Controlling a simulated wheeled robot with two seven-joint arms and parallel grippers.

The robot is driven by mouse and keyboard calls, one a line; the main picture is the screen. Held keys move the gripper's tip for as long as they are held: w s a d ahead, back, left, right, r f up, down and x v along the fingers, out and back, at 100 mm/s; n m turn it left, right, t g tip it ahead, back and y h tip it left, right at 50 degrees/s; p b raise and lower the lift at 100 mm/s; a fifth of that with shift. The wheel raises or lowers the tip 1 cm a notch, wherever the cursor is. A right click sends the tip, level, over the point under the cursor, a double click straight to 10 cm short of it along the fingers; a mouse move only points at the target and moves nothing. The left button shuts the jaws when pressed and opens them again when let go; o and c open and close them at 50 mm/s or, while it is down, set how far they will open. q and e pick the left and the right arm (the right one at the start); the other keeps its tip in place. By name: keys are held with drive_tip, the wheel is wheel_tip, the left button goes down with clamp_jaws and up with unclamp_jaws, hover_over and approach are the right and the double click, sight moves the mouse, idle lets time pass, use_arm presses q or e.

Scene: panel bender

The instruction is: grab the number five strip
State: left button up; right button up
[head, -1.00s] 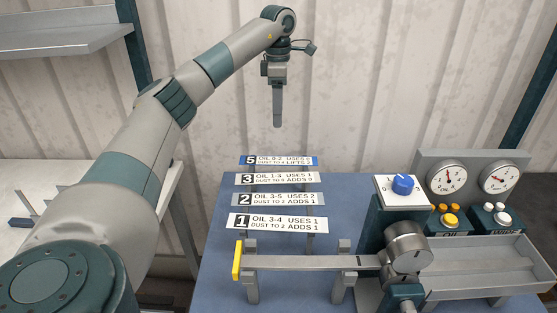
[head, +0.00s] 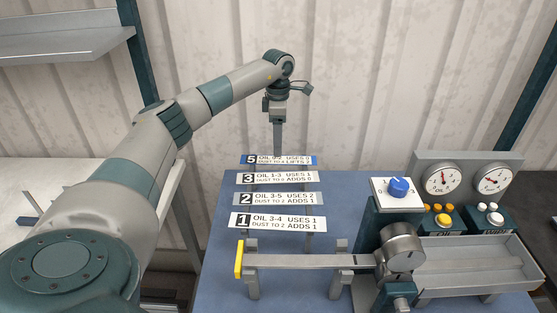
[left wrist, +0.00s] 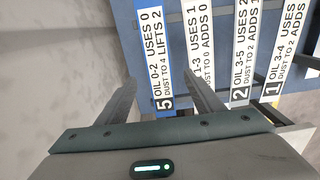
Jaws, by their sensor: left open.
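The number five strip (head: 300,160) is the rearmost of the labelled strips, with a blue edge and a label reading "5 OIL 0-2 USES 0, DUST TO 4 LIFTS 2". My left gripper (head: 278,150) points down just at this strip, its fingers edge-on in the head view. In the left wrist view the two open fingers (left wrist: 160,92) stand on either side of the number five strip (left wrist: 163,50), near its numbered end. Nothing is held. My right gripper is not in view.
Strips three (head: 300,178), two (head: 300,198) and one (head: 300,222) lie in front on the rack. A grey bar with a yellow end (head: 239,260) and a machine with a blue knob (head: 398,187) and gauges stand nearer and to the right. The corrugated wall is behind.

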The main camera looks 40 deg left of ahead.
sight(279, 160)
use_arm(q)
drive_tip(key=shift+f+p, duration=0.75)
drive_tip(key=shift+p, duration=0.2)
wheel_tip(279, 160, down, 3)
drive_tip(key=shift+w+r+p, duration=0.1)
drive_tip(key=shift+p, duration=0.65)
drive_tip(key=shift+f, duration=0.45)
drive_tip(key=c, duration=1.1)
drive_tip(key=shift+r, duration=0.15)
